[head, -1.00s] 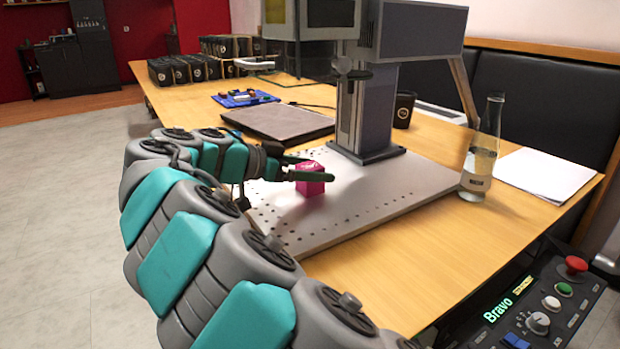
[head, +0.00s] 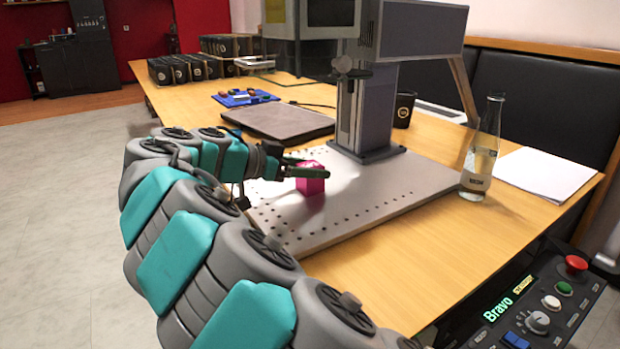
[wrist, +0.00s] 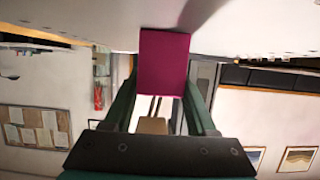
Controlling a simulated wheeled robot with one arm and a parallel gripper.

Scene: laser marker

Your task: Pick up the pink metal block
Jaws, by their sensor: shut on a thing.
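The pink metal block (head: 311,186) is on the grey perforated plate (head: 375,204) below the laser marker head in the head view. In the wrist view the block (wrist: 163,62) sits between the two green fingers at the top of the picture. My gripper (head: 308,170) reaches in from the left, and its fingers are closed on the block's sides. The block looks upright, and I cannot tell whether its base touches the plate. The far finger is partly hidden behind the block in the head view.
The laser marker column (head: 368,110) stands just behind the block, with its head overhead. A glass bottle (head: 481,150) and white paper (head: 545,174) are at the right. A dark closed laptop (head: 278,121) lies behind my gripper. A control panel (head: 525,310) is at the front right.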

